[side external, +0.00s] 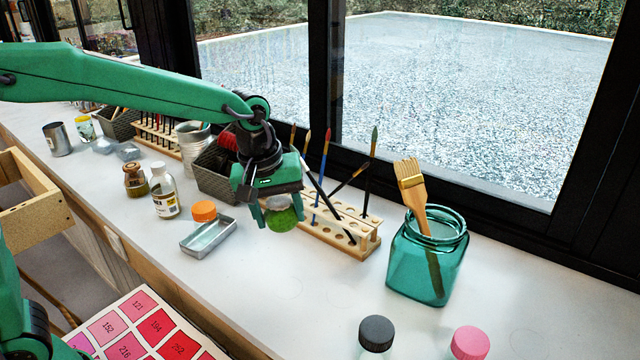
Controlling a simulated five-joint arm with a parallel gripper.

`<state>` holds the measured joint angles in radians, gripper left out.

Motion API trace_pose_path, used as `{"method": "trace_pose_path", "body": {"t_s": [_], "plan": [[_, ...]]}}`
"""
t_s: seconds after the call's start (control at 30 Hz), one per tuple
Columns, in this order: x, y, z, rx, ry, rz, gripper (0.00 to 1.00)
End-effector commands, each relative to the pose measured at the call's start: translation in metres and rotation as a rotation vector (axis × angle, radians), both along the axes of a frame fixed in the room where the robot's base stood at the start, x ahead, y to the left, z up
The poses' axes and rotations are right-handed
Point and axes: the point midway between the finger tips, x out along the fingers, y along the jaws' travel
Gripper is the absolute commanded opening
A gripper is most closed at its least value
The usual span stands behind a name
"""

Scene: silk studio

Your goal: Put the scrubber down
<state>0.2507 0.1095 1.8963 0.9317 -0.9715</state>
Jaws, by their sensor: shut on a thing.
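A wooden rack (369,244) with brushes stands close behind my gripper.

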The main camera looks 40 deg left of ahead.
Motion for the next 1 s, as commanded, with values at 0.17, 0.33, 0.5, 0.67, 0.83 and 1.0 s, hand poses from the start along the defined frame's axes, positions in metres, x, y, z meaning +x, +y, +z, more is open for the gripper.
{"method": "trace_pose_path", "body": {"t_s": [0.17,0.33,0.5,0.67,0.83,1.0], "plan": [[0.0,0.0,0.0,0.0,0.0,0.0,0.3],[0.0,0.0,0.0,0.0,0.0,0.0,0.3],[0.005,0.005,0.002,0.0,0.0,0.011,0.3],[0.018,0.018,0.009,0.001,0.0,0.045,0.3],[0.041,0.046,0.023,0.002,-0.001,0.109,0.31],[0.064,0.082,0.037,0.004,0.0,0.181,0.31]]}}
